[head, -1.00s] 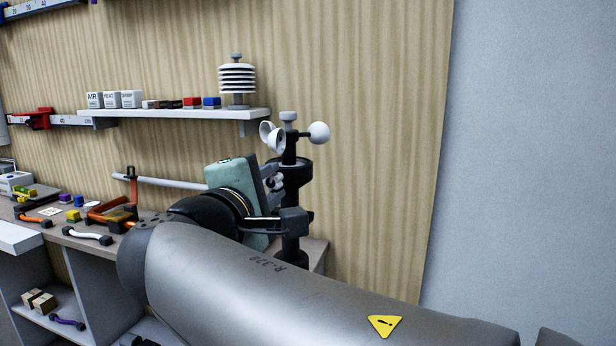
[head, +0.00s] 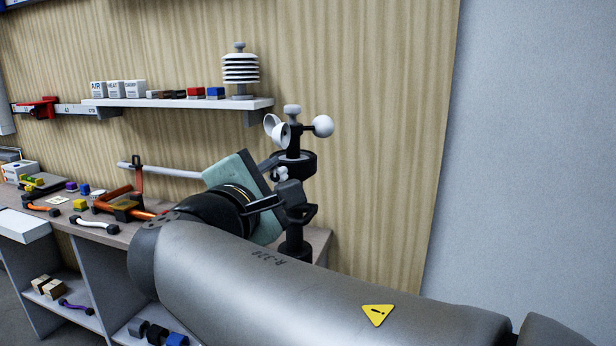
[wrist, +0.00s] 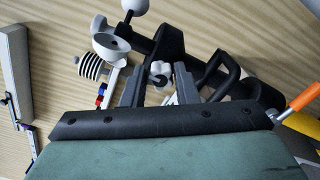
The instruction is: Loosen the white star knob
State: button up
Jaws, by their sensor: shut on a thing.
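The white star knob (wrist: 161,70) sits between the two grey fingers of my gripper (wrist: 160,84) in the wrist view, in front of a black clamp. My gripper is shut on it. In the head view the knob (head: 281,174) shows as a small white piece beside the black post (head: 293,240), partly hidden by my gripper (head: 275,172). My teal gripper body is tilted to the left there. The white-cupped anemometer (head: 322,126) stands upright on the post above the knob.
A shelf (head: 180,103) with small boxes and a white louvred shield (head: 240,72) is behind. The workbench (head: 110,238) at left holds handles and coloured blocks. An orange-handled tool (wrist: 303,99) lies right in the wrist view. The wall at right is clear.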

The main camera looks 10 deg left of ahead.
jog(key=o, duration=1)
jog(key=s+a, duration=0.1)
jog(key=s, duration=0.4)
jog(key=s+a, duration=0.1)
jog(key=s, duration=0.5)
jog(key=s+a, duration=0.1)
jog(key=s, duration=0.5)
jog(key=shift+s, duration=0.1)
